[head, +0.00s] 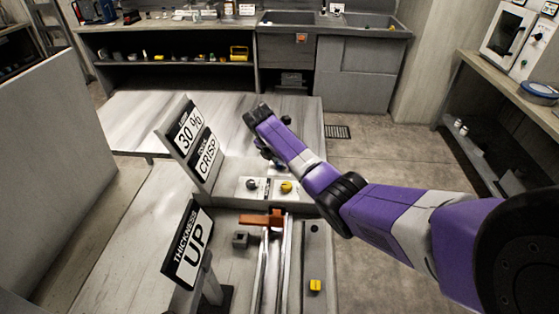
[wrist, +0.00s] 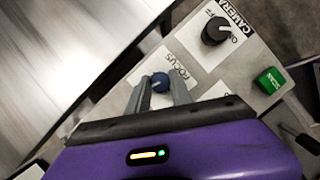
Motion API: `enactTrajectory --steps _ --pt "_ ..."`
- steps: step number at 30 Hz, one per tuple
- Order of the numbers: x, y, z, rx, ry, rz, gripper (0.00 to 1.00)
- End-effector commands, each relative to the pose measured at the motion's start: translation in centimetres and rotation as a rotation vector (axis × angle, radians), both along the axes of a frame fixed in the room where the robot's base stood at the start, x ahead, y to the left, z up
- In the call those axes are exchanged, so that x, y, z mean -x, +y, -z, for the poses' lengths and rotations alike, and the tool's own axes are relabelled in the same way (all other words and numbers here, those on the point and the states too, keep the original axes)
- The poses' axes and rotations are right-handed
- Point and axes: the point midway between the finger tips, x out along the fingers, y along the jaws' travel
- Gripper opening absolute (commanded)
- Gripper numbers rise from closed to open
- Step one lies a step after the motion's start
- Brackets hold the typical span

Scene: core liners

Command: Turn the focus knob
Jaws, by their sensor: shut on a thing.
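The focus knob (wrist: 160,82) is a small blue round knob with a pale pointer mark, on a light grey panel beside the printed word FOCUS, in the wrist view. My gripper (wrist: 162,88) is shut on it, one finger on each side. In the head view my purple arm reaches in from the right, and my gripper (head: 270,151) is low over the console; the focus knob cannot be made out there. A sign (head: 207,161) on the console reads CRISP, under another reading 30 %.
A black CAMERA knob (wrist: 216,31), at OFF or ON I cannot tell, and a green SCAN button (wrist: 269,80) share the panel. A black knob (head: 251,183) and yellow knob (head: 287,187) sit nearer. A THICKNESS UP sign (head: 188,245) stands at the front left.

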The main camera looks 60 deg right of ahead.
Motion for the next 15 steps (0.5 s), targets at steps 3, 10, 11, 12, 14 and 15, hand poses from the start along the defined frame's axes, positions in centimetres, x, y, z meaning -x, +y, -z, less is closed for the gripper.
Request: enactTrajectory --steps 3,10,11,12,14,15 --pt "0.03 -0.02 0.01 0.001 0.001 -0.001 0.0" --pt "0.02 -0.03 0.01 0.001 0.001 -0.001 0.48" --pt "0.02 -0.02 0.01 0.001 0.0 -0.001 0.48" --pt "0.02 -0.03 0.0 0.001 0.0 -0.002 0.48" --pt "0.01 -0.02 0.0 0.001 0.0 -0.002 0.48" --pt "0.01 -0.02 0.0 0.001 0.0 -0.002 0.48"
